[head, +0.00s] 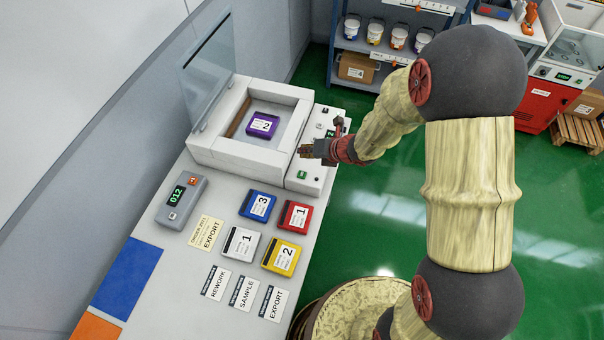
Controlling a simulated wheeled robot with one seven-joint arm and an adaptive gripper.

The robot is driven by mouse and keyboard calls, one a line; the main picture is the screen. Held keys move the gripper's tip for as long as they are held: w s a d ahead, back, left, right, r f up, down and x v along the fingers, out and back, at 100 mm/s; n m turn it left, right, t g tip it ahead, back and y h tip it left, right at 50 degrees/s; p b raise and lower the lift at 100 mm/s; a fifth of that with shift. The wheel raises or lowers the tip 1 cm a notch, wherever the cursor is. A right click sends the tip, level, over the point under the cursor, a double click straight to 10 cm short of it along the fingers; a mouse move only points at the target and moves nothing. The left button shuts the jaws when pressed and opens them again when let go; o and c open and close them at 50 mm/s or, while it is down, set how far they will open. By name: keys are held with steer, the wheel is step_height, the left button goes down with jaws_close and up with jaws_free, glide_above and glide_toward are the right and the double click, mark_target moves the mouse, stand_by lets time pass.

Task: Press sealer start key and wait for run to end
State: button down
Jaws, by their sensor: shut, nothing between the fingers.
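The sealer (236,156) is a white box on the bench with its clear lid (208,75) raised. A purple block labelled 2 (263,125) lies in its chamber. The sealer's control panel (322,172) is along its right side. A green key (302,174) is on the panel's near end, with a small dark round control beside it. My gripper (304,151) is shut and empty, over the panel just beyond the green key. I cannot tell whether it touches the panel. My gripper and wrist hide part of the panel.
A grey device reading 012 (181,199) stands on the bench left of blue (257,205), red (294,216), white (240,245) and yellow (282,257) blocks. Label cards lie nearby. A shelf with tubs (375,33) stands behind. Green floor is open to the right.

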mark_target(304, 173)
step_height(304, 173, down, 9)
steer(key=b, duration=0.7)
steer(key=shift+r, duration=0.15)
stand_by(1.2)
steer(key=shift+f+b, duration=0.45)
steer(key=shift+b, duration=0.15)
steer(key=shift+f+b, duration=0.4)
stand_by(0.5)
steer(key=shift+r, duration=0.1)
steer(key=shift+r+p, duration=0.7)
steer(key=shift+r, duration=0.05)
